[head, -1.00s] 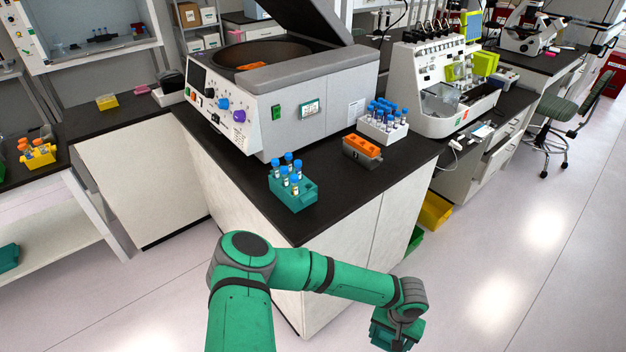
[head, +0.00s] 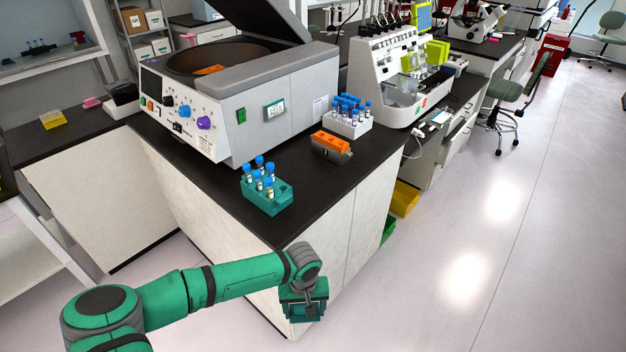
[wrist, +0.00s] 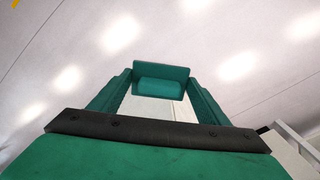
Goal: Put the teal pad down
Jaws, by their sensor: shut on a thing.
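The teal pad (wrist: 160,83) shows in the wrist view between the two fingers at their far end. My gripper (wrist: 158,92) is shut on it. In the head view my gripper (head: 305,303) hangs low in front of the cabinet, below the level of the black counter top (head: 335,190). The pad is hard to tell apart from the teal gripper there.
A teal rack (head: 278,199) of blue-capped tubes stands near the counter's front edge. A grey and orange block (head: 331,147) and a white tube rack (head: 349,127) stand behind it. A large centrifuge (head: 250,100) fills the left. Counter right of the teal rack is clear.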

